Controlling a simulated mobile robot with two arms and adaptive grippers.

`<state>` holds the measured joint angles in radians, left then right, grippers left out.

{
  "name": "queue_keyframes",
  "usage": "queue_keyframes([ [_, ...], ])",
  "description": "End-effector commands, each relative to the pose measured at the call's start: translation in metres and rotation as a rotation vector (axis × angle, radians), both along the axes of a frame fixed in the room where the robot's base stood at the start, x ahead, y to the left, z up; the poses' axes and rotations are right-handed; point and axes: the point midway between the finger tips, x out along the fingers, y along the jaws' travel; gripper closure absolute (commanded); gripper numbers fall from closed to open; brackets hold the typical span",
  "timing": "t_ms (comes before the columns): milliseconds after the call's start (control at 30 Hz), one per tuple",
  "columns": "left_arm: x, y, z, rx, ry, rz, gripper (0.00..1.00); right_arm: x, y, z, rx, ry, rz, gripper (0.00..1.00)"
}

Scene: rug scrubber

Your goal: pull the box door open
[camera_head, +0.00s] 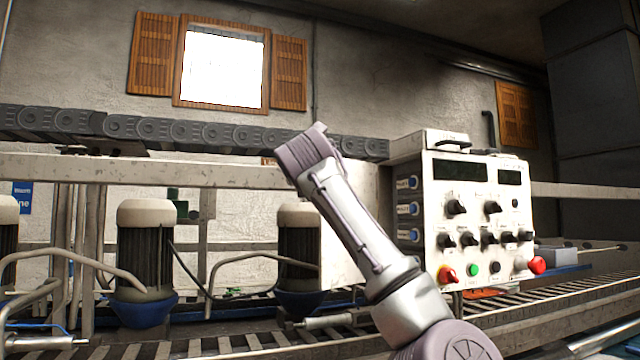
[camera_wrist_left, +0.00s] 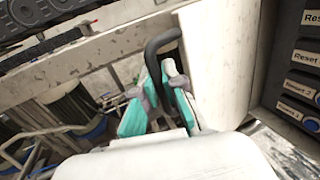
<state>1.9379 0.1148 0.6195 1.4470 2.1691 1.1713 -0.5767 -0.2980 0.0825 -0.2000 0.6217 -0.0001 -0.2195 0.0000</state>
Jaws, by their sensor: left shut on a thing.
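The control box (camera_head: 475,215) is white, with knobs, dark displays and coloured buttons on its front, right of centre in the head view. A pale panel (camera_head: 345,250), which looks like its door, stands left of the box's reset buttons, partly covered by my arm. The panel (camera_wrist_left: 225,60) also shows in the left wrist view. There my left gripper (camera_wrist_left: 160,82), with teal pads, is shut on the black curved handle (camera_wrist_left: 165,40) beside the panel. In the head view my arm hides the handle, and the left gripper does not show. My right gripper is in neither view.
A dark chain conveyor (camera_head: 190,132) runs along a pale beam behind my arm. Motors with blue bases (camera_head: 145,255) stand at the left among bent pipes. A roller track (camera_head: 560,310) runs across the front. Reset buttons (camera_wrist_left: 305,85) lie close right of the panel.

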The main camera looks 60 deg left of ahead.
Motion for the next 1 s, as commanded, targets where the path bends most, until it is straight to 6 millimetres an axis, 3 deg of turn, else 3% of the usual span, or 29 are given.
queue_keyframes([
  [200,-0.0023,0.0118,-0.0002,-0.002,-0.004,0.002,1.00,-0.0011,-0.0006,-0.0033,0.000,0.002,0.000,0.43],
  [667,-0.0020,0.0136,0.0006,-0.001,-0.004,0.001,1.00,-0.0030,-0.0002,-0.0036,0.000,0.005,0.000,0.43],
  [700,-0.0020,0.0136,0.0006,-0.001,-0.004,0.001,0.86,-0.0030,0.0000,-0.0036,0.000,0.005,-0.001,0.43],
  [833,-0.0018,0.0134,0.0005,-0.001,-0.003,0.001,0.65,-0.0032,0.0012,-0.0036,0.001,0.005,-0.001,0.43],
  [1000,-0.0014,0.0133,0.0004,0.000,-0.002,0.000,0.65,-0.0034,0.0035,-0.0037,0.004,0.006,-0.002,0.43],
])
